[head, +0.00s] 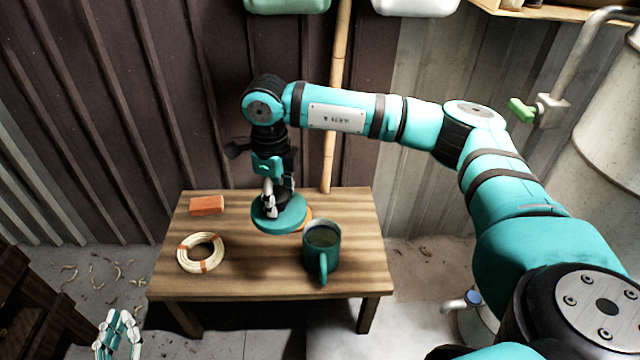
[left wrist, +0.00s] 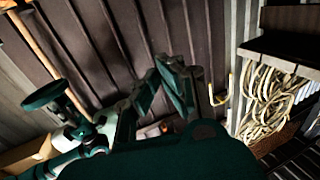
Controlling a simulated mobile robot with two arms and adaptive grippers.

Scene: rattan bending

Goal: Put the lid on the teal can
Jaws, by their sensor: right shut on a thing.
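The teal can (head: 320,257) stands upright on the table, with a handle toward the front and its top uncovered. My right gripper (head: 271,202) is shut on the round teal lid (head: 283,217) and holds it roughly level, left of and behind the can. The lid appears raised above the table and clear of the can. My left gripper (head: 118,330) is low at the left, off the table and away from the can; its finger gap is unclear. In the left wrist view, a teal disc that looks like the lid (left wrist: 47,93) shows at the left.
The wooden table (head: 255,268) also holds a coil of pale cane (head: 201,253) at the left and an orange block (head: 207,205) at the back left. A partly hidden orange item (head: 306,213) lies behind the lid. A bamboo pole (head: 334,120) stands behind the table.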

